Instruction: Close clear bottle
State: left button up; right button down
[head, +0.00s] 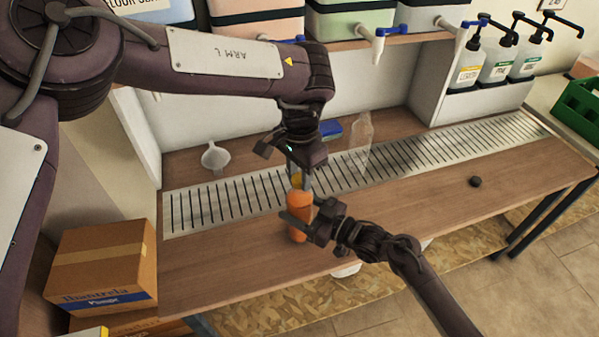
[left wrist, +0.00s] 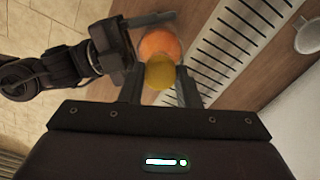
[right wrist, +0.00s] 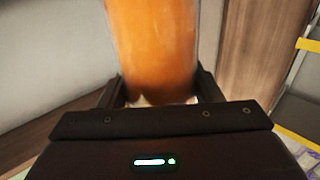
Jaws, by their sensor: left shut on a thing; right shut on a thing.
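An orange bottle (head: 298,231) stands upright on the front wooden part of the counter. It fills the right wrist view (right wrist: 152,45) and looks see-through at its edge there. My right gripper (head: 300,222) is shut on its side. My left gripper (head: 298,178) points down over the bottle and is shut on a yellow cap (left wrist: 160,73). The cap is over the bottle's top; I cannot tell whether they touch. A clear, empty-looking bottle (head: 361,140) stands farther back by the drain grate. A small dark cap (head: 475,182) lies on the counter to the right.
A slotted drain grate (head: 230,205) runs along the counter. A white funnel (head: 215,158) and a blue item (head: 331,130) are behind it. Drums with taps (head: 350,18) sit on the shelf above; pump bottles (head: 497,62) stand at right. The right counter front is mostly clear.

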pick_arm(q)
jog(key=m, duration=0.5)
jog(key=shift+w, duration=0.1)
jog(key=m, duration=1)
jog(key=shift+m, duration=0.4)
jog(key=m, duration=0.8)
jog(key=shift+m, duration=0.4)
jog(key=m, duration=0.4)
jog(key=shift+m, duration=0.3)
jog(key=m, duration=1.1)
jog(key=o, duration=1.1)
jog(key=shift+f, duration=0.1)
